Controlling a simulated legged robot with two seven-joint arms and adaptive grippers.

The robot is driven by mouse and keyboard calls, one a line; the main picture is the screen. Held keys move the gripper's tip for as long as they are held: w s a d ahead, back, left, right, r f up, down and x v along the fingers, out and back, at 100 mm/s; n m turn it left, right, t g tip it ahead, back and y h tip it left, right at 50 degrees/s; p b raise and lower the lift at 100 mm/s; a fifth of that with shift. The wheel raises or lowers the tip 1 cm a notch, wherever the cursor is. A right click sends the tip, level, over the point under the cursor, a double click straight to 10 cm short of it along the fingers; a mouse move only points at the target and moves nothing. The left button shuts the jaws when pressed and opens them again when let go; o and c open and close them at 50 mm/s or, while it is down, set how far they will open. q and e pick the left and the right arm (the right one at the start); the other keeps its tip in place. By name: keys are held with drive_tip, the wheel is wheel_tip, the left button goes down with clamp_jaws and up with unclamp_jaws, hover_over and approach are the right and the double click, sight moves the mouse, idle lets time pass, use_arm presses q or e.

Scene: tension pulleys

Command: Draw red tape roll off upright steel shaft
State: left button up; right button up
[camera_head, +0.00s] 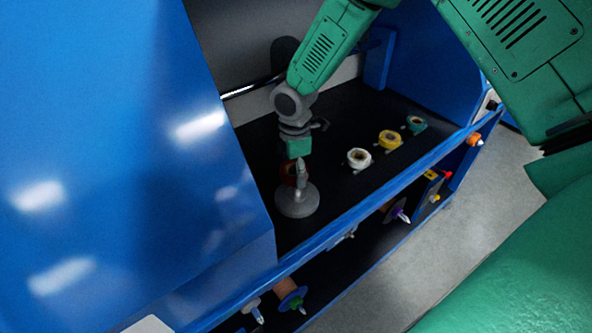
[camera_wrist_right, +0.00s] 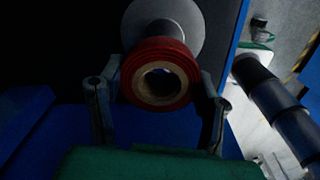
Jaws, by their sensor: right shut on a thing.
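My right gripper (camera_head: 297,152) hangs over the black shelf, just behind the upright steel shaft (camera_head: 300,172). The shaft has a pointed top and rises from a round grey base (camera_head: 297,205). The red tape roll (camera_head: 287,174) shows dark and partly hidden behind the shaft. In the right wrist view, the red roll (camera_wrist_right: 184,62) lies between the two fingers of my right gripper (camera_wrist_right: 158,98), which is shut on it. I see no shaft tip coming through its brown core, and the grey base (camera_wrist_right: 185,18) lies beyond it. My left gripper is not in view.
A white roll (camera_head: 359,158), a yellow roll (camera_head: 390,139) and a teal roll (camera_head: 416,123) stand in a row on the shelf to the right. A blue rail (camera_head: 395,180) edges the shelf. A large blue panel (camera_head: 120,150) fills the left.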

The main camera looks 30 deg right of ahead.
drive_tip(key=shift+a+r, duration=0.1)
drive_tip(key=shift+r, duration=0.3)
drive_tip(key=shift+s, duration=0.1)
drive_tip(key=shift+d, duration=0.2)
